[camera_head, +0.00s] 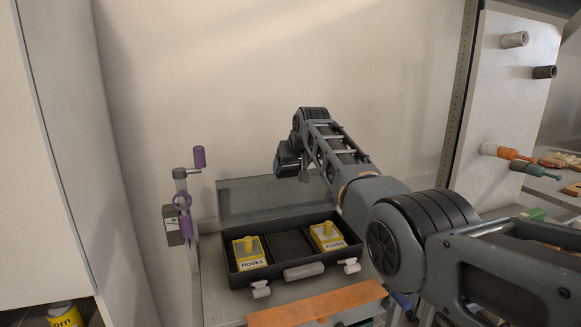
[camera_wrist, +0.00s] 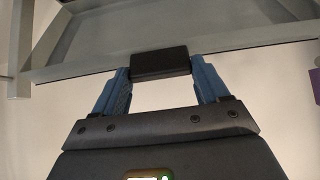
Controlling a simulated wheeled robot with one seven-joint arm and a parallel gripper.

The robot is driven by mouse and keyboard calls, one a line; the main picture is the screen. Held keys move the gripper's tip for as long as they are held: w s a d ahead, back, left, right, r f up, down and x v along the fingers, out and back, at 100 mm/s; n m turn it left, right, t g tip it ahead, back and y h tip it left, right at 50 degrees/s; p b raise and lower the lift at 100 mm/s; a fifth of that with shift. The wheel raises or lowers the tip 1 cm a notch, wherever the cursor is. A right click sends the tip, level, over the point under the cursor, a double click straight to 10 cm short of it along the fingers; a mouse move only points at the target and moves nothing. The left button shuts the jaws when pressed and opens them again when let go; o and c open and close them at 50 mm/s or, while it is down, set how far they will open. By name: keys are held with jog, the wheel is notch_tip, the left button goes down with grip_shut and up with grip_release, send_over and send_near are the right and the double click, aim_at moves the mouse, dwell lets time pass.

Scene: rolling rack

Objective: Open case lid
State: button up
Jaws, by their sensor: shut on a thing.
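The dark case (camera_head: 275,275) stands on a light surface, its tray facing up. Its grey see-through lid (camera_head: 250,198) stands raised, near upright, along the back edge. My gripper (camera_head: 290,163) is at the top edge of the lid, toward its right. In the wrist view, my blue fingers (camera_wrist: 161,75) are shut on a dark block, the lid's grip (camera_wrist: 160,62), at the edge of a grey panel. Inside the case are a yellow box marked Hooks (camera_head: 249,255) at left and another yellow box (camera_head: 328,237) at right, with an empty compartment between.
An orange-brown board (camera_head: 315,303) lies in front of the case. A stand with purple handles (camera_head: 182,200) is to the left. A pegboard panel (camera_head: 510,100) with protruding pegs and tools is at right. A yellow can (camera_head: 65,316) sits at lower left.

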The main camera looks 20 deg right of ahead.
jog(key=shift+r, duration=0.2)
dwell(0.6)
jog(key=o, duration=1.2)
jog(key=shift+c, duration=0.2)
jog(key=o, duration=0.4)
jog(key=shift+f, duration=0.15)
jog(key=shift+c, duration=0.2)
jog(key=v, duration=0.7)
jog(key=shift+s+r+b, duration=0.25)
jog(key=shift+r+b, duration=0.05)
jog(key=shift+b, duration=0.15)
jog(key=shift+s, duration=0.1)
